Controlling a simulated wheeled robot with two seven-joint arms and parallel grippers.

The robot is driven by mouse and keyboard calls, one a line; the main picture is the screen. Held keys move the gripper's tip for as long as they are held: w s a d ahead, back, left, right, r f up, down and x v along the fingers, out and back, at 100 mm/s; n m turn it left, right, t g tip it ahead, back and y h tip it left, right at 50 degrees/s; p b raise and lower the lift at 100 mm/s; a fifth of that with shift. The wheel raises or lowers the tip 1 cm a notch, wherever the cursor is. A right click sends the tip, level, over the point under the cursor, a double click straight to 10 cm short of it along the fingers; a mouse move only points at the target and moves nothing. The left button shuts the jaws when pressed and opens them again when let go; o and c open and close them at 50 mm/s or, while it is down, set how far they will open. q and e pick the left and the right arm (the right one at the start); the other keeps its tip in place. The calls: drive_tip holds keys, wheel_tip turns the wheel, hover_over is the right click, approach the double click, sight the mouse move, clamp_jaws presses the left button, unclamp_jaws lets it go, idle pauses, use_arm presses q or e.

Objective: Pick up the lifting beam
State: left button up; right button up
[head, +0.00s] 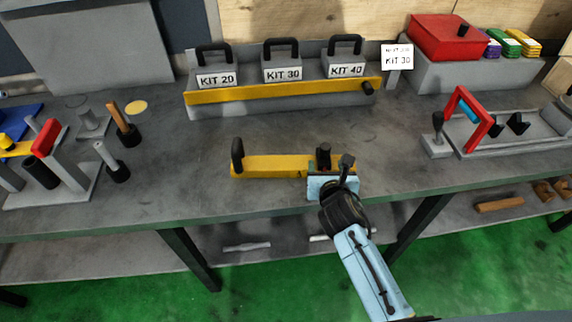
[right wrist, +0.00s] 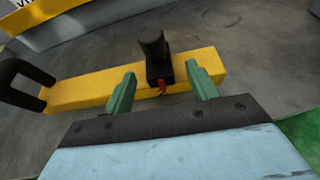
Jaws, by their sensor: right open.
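The lifting beam (head: 270,166) is a yellow bar lying on the grey bench near its front edge. It has a black loop handle (head: 237,154) at its left end and a black upright knob (head: 323,154) towards its right. My right gripper (head: 326,170) is at the beam's right part. In the right wrist view, its two green fingers (right wrist: 160,88) are open, one on each side of the black knob (right wrist: 153,50), with gaps between. A small red mark shows at the knob's base. The beam (right wrist: 85,92) also crosses this view. My left gripper is not in view.
Behind the beam, a rack with a yellow front bar (head: 280,91) holds kit blocks labelled KIT 20, KIT 30 and KIT 40. A red box (head: 447,38) stands back right, a red-handled fixture (head: 470,118) at right, and tools (head: 122,124) at left. Bench around the beam is clear.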

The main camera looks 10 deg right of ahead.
sight(324, 160)
drive_tip(key=x, duration=0.3)
drive_tip(key=shift+w+f+b, duration=0.1)
drive_tip(key=shift+w+b, duration=0.2)
drive_tip(key=shift+b, duration=0.05)
clamp_jaws()
drive_tip(key=shift+r, duration=0.2)
